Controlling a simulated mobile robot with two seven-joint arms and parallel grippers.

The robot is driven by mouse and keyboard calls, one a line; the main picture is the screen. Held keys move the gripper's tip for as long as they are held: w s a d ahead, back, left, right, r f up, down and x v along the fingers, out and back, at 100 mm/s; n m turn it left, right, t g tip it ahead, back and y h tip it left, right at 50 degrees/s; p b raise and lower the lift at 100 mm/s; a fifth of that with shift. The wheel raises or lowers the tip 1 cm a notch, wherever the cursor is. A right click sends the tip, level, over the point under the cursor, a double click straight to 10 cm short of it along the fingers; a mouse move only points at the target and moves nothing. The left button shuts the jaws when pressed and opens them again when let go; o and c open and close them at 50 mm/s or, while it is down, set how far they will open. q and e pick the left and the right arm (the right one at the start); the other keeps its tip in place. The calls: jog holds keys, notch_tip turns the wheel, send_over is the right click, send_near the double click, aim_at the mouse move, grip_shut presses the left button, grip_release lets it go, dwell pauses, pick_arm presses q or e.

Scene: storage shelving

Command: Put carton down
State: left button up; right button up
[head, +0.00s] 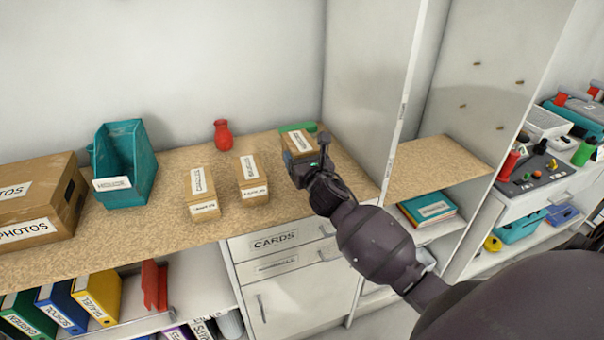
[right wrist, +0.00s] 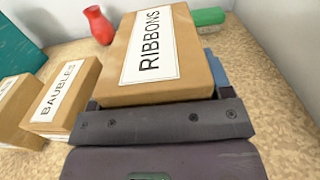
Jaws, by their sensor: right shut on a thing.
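The carton (right wrist: 192,72) is a brown box with a white RIBBONS label, seen close up in the right wrist view. In the head view the carton (head: 298,143) is at the right end of the cork-topped counter (head: 225,224). My right gripper (head: 312,165) is shut on it from the near side; in the right wrist view the gripper (right wrist: 160,108) shows along its near edge. The carton is at or just above the counter top; I cannot tell whether it touches. Its underside is hidden. My left gripper is not in view.
Two small cartons (head: 202,191) (head: 251,178) stand to the left, one labelled BAUBLES (right wrist: 62,98). A red vase (head: 223,134) and a green object (right wrist: 208,16) are behind. A teal bin (head: 123,165) and PHOTOS box (head: 40,198) stand further left. A tall white panel (head: 375,80) bounds the right.

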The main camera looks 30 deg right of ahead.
notch_tip(320, 180, down, 4)
jog(key=shift+r+b, duration=0.1)
jog(key=shift+b, duration=0.45)
jog(key=shift+f, duration=0.45)
jog(key=o, duration=1)
jog(key=shift+f, duration=0.1)
